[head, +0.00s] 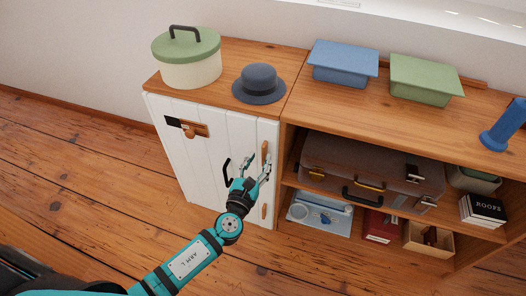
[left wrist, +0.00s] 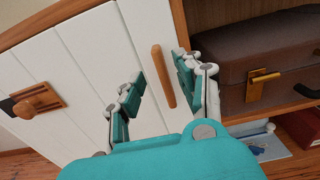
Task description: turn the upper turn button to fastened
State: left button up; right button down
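The upper turn button (head: 264,152) is a small wooden bar near the right edge of the white plank door (head: 205,160). It lies lengthwise along that edge, roughly upright. In the left wrist view the turn button (left wrist: 163,76) shows between the fingertips, with gaps on both sides. My left gripper (head: 257,166) is open in front of the door, with its fingers to either side of the bar's lower part. I cannot tell how far the tips are from the door face. A second turn button (head: 264,211) sits lower on the same edge. My right gripper is not in view.
A wooden latch with a knob (head: 194,129) is at the door's upper left. To the right, open shelves hold a brown suitcase (head: 370,175). A pot (head: 188,62) and hat (head: 259,84) stand on top.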

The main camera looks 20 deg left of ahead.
aim_at(263, 152)
pick_arm(q)
jog(key=shift+w, duration=2.1)
grip_shut()
